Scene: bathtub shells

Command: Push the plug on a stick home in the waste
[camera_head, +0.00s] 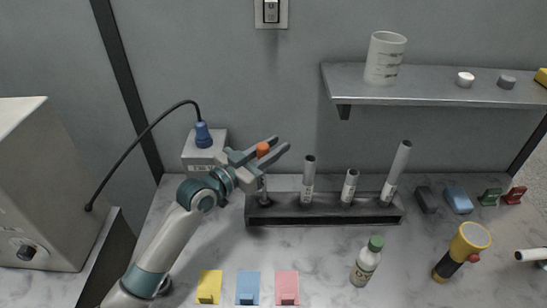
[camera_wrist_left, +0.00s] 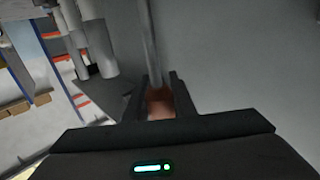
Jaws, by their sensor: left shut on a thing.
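My left gripper (camera_head: 274,147) is shut on an orange knob (camera_head: 263,149) above the left end of a long dark rack (camera_head: 330,216). In the left wrist view the knob (camera_wrist_left: 160,104) sits between the two fingers, and a grey stick (camera_wrist_left: 150,45) runs away from it. In the head view a thin stick (camera_head: 264,186) shows below the gripper, reaching down to the rack's left end. Its lower end is hard to make out, and no plug or waste opening shows clearly. My right gripper is not in view.
Several pale tubes (camera_head: 308,178) stand in the rack right of the gripper, one tilted. Behind is a grey box with a blue plug and black cable (camera_head: 202,136). A green-capped bottle (camera_head: 366,263) and yellow torch (camera_head: 462,250) stand right. A shelf (camera_head: 440,90) overhangs the back.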

